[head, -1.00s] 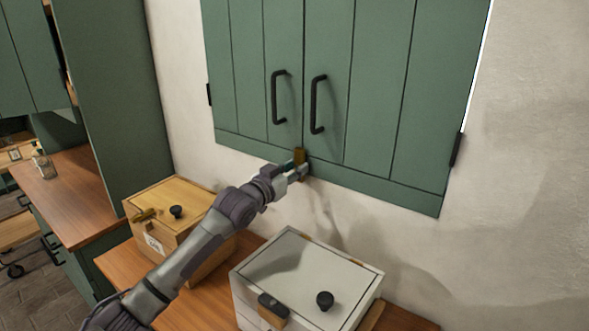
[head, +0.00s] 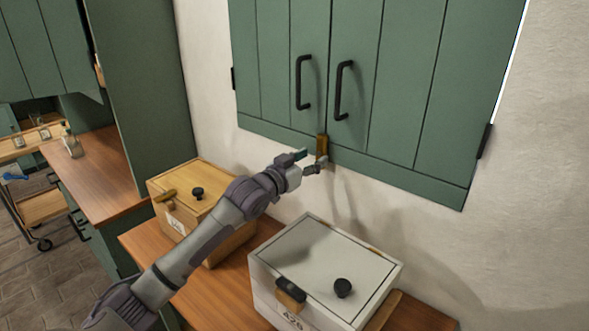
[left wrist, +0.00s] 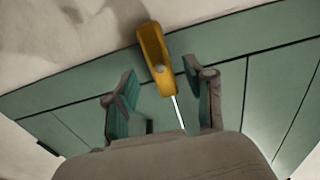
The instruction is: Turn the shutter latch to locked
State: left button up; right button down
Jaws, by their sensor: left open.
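The green shutter (head: 400,110) hangs on the wall with both doors closed and two black handles. The brass shutter latch (head: 322,146) sits at the bottom where the two doors meet, and stands upright in the head view. In the left wrist view the latch (left wrist: 157,60) is a yellow-brass bar with a round pivot, lying ahead of and between the fingers. My left gripper (head: 309,161) is open just in front of the latch, and its fingers (left wrist: 160,92) are apart with nothing held. My right gripper is not in view.
Below stand a wooden box (head: 205,190) with a black knob and a white box (head: 325,262) with a black knob and latch, on a wooden counter (head: 145,240). A green cabinet and a trolley (head: 45,207) are at left.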

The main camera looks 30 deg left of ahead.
pick_arm(q)
jog(key=s+a, duration=0.1)
jog(key=s, duration=0.8)
jog(key=shift+s+a, duration=0.15)
jog(key=shift+s, duration=0.05)
